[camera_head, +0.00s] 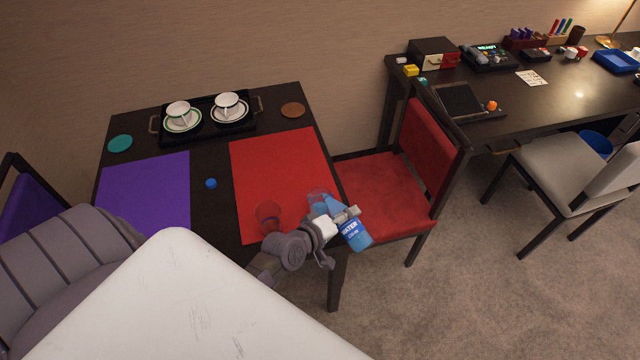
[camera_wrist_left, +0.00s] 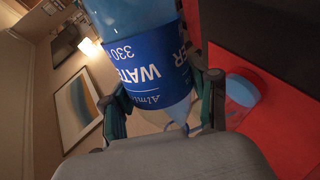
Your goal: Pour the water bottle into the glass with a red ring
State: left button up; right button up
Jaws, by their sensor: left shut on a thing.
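The water bottle (camera_head: 353,234) is clear blue with a blue label. My left gripper (camera_head: 338,221) is shut around it at the table's right edge. It is tilted, with its base to the lower right and its upper part to the upper left. In the left wrist view the bottle (camera_wrist_left: 150,68) fills the space between the fingers. The red-ringed glass (camera_head: 268,216) stands on the red mat, left of the bottle. My right gripper is out of view.
The red mat (camera_head: 278,165) and purple mat (camera_head: 145,190) lie on the dark table, with a blue cap (camera_head: 211,183) between them. A tray (camera_head: 204,135) with two cups stands behind. A red chair (camera_head: 385,190) is close on the right.

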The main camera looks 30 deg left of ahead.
aim_at(340, 211)
pick_arm(q)
jog(key=shift+w+a+r+n+h+p, duration=0.15)
jog(key=shift+a+r+n+h+p, duration=0.2)
jog(key=shift+r+n, duration=0.1)
dwell(1.7)
jog(key=shift+r+n+g+p, duration=0.25)
jog(key=shift+r+g+p, duration=0.05)
jog(key=shift+r, duration=0.05)
dwell(1.8)
